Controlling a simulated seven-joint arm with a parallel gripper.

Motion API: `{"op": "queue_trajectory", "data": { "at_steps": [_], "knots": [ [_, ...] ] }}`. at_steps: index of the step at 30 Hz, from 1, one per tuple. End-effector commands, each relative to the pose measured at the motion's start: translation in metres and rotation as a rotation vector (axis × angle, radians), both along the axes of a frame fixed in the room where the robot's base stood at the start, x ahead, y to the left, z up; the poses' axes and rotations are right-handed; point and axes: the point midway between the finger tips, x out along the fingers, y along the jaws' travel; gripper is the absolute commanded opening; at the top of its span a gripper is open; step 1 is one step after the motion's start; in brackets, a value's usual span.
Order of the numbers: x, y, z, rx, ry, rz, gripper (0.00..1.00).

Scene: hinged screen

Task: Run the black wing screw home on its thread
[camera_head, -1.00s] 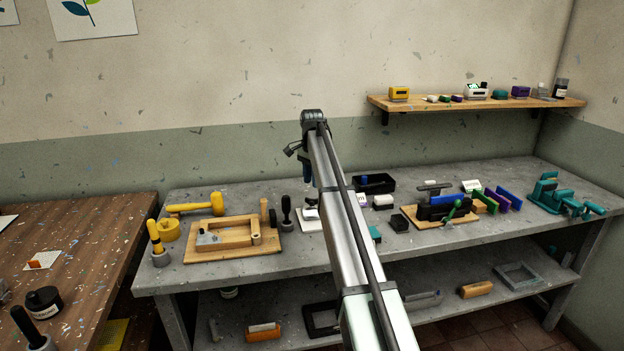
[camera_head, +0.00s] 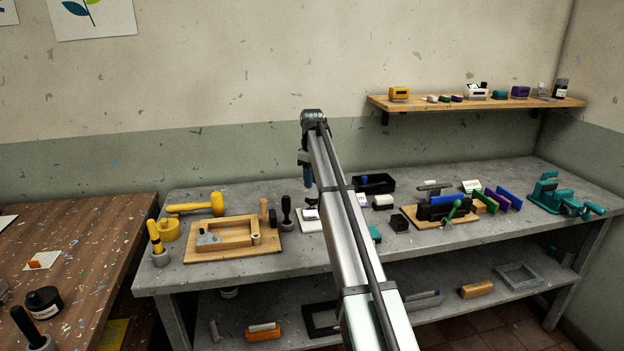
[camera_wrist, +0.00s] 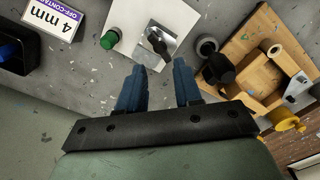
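The black wing screw (camera_wrist: 157,40) sits on a grey metal plate (camera_wrist: 146,57) fixed to a white board (camera_wrist: 128,13), in the wrist view. In the head view the white board (camera_head: 307,226) lies on the bench and my arm partly covers it. My gripper (camera_wrist: 158,68) has its two blue fingers apart with nothing between them. The wing screw appears ahead of the fingertips, between their lines, and apart from them. In the head view my gripper (camera_head: 309,184) points down above the board. How far the screw is threaded in cannot be told.
A green knob (camera_wrist: 108,40) stands on the board beside the plate. A black-handled tool (camera_head: 286,212) stands in a grey holder close by, near a wooden frame on a base (camera_head: 191,256). A black bin (camera_head: 386,182) and a "4 mm" card (camera_wrist: 54,20) are on the other side.

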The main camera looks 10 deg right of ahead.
Motion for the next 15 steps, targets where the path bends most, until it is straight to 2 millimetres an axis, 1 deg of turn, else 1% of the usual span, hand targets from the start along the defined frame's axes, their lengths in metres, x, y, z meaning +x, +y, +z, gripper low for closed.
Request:
{"op": "queue_trajectory", "data": {
  "at_steps": [3, 6, 11, 15],
  "knots": [
    [0.0, 0.0, 0.0, 0.001, 0.001, 0.131, 0.34],
    [0.0, 0.0, 0.0, 0.001, 0.001, 0.204, 0.34],
    [0.0, 0.0, -0.003, 0.0, 0.001, 0.248, 0.34],
    [-0.001, 0.0, -0.012, 0.001, 0.002, 0.25, 0.34]
  ]
}}
